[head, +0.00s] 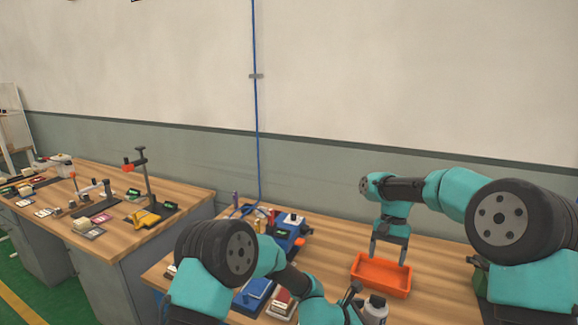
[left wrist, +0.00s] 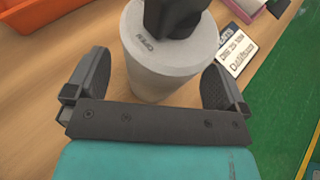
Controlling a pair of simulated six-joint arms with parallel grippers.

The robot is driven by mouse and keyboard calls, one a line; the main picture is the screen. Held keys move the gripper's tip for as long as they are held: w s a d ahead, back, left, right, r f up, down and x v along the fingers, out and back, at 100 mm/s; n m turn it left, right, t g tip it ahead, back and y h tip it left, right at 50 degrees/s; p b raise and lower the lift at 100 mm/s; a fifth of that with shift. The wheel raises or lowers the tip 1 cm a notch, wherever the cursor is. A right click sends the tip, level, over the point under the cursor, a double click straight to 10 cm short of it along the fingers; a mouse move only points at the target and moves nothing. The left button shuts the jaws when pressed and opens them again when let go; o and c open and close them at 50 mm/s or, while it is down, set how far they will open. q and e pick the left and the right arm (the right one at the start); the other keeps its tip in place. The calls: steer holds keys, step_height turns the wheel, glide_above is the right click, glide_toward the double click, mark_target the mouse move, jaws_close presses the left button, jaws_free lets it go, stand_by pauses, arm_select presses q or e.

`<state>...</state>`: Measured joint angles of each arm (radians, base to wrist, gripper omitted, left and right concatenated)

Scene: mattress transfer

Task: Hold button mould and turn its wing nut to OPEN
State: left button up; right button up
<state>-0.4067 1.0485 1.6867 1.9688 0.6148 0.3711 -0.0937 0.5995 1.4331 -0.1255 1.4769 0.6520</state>
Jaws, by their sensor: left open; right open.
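The button mould (left wrist: 158,65) is a pale grey cylinder with a black wing nut (left wrist: 172,15) on top, cut off by the top edge of the left wrist view. The word OPEN is marked on its upper face. My left gripper (left wrist: 158,62) is open, with one finger on each side of the mould and gaps visible. In the head view the mould (head: 375,312) shows at the bottom, partly hidden by my left arm. My right gripper (head: 388,250) is open and empty, pointing down over the orange tray.
The orange tray (head: 381,288) stands on the wooden bench, right of centre. Printed cards (left wrist: 238,50) lie beside the mould. A blue fixture (head: 285,240) with small parts stands left of the tray. Another bench (head: 120,248) with tools is at the left. Bench right of the tray is clear.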

arm_select(q)
steer(key=v, duration=1.1)
steer(key=shift+a, duration=0.1)
